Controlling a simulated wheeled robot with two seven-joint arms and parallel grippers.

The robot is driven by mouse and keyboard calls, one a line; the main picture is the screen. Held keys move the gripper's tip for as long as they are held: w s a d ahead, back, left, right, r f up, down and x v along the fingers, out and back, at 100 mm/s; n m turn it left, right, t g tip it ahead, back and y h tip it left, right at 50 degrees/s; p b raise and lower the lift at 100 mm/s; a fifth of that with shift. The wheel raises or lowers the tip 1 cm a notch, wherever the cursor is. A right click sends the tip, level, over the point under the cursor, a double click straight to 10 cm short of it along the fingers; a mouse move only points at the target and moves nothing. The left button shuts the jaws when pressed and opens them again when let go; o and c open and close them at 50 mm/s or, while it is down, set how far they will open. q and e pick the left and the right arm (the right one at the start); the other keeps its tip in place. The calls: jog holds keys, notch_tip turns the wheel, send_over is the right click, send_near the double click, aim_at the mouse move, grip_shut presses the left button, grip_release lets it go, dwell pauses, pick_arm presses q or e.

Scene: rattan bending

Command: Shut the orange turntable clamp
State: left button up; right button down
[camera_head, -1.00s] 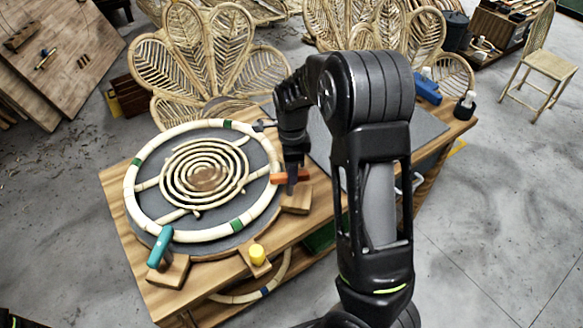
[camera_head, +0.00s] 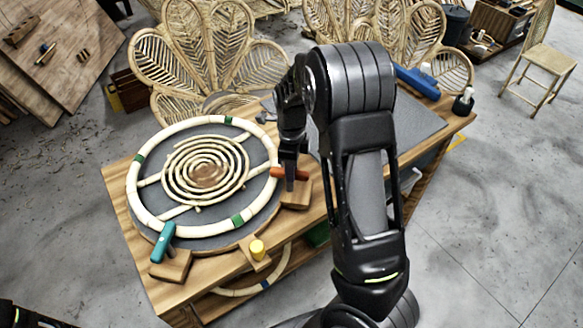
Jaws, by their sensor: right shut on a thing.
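The orange turntable clamp (camera_head: 277,172) is at the right rim of the round turntable (camera_head: 207,236), beside a wooden block (camera_head: 297,195). Its orange handle lies roughly level and shows on both sides of my right gripper (camera_head: 290,182). The right gripper comes down from above and is shut on this handle, its fingers hiding the handle's middle. A pale rattan ring (camera_head: 180,224) with green bands lies on the turntable around a rattan spiral (camera_head: 205,168). I cannot tell whether the clamp touches the ring. My left gripper is not in view.
A teal clamp (camera_head: 163,242) stands at the turntable's front left, and a yellow knob (camera_head: 257,248) at its front. A grey mat (camera_head: 415,130), a blue tool (camera_head: 417,82) and a dark bottle (camera_head: 464,102) are on the bench's right side. Rattan chair backs (camera_head: 205,60) stand behind.

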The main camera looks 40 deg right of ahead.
jog(key=c, duration=1.2)
grip_release()
jog(key=shift+r, duration=0.1)
notch_tip(320, 180, up, 8)
jog(key=shift+f+b, duration=0.2)
jog(key=shift+b, duration=0.15)
